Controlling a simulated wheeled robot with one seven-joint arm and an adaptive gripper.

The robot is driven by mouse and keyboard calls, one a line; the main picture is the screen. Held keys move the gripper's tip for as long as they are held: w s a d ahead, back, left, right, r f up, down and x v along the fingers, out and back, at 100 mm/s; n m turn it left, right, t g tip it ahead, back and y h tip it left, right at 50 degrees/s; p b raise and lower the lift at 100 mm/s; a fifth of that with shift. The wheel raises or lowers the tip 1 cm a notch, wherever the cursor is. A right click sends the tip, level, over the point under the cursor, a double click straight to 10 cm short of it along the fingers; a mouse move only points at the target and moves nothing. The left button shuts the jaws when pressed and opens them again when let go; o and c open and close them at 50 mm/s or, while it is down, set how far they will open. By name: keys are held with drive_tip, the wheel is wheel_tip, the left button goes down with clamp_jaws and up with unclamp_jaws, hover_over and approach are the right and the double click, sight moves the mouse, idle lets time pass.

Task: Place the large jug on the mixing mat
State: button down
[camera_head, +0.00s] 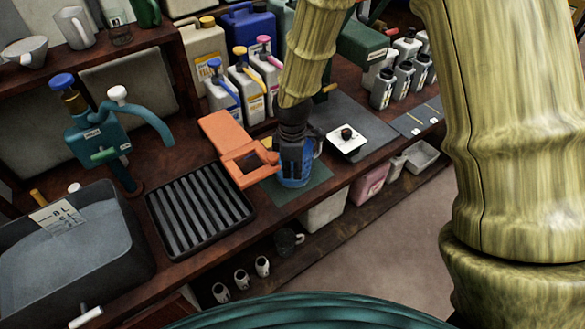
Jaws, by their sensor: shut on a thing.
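My gripper (294,160) points down at the bench, dark and mostly seen from above. It is shut on a blue jug (295,182), largely hidden behind the fingers; only its lower part and right edge show. The jug looks upright, over a dark green mat (316,190) near the bench's front edge. I cannot tell whether its base touches the mat. A larger dark grey mat (372,128) lies to the right, with a white plate (347,142) bearing a small dark knob on it. Which mat is the mixing mat is not clear.
An orange bracket-like object (225,135) stands close left of my gripper. A black ribbed tray (200,210) and a grey basin (70,255) lie further left. Several bottles and canisters (245,80) line the back. Small dark-grey bottles (382,90) stand at right.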

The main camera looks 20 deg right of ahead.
drive_tip(key=c, duration=1.6)
unclamp_jaws()
drive_tip(key=shift+o, duration=0.2)
drive_tip(key=shift+r, duration=0.1)
drive_tip(key=shift+s+r, duration=0.2)
drive_tip(key=shift+r, duration=5.75)
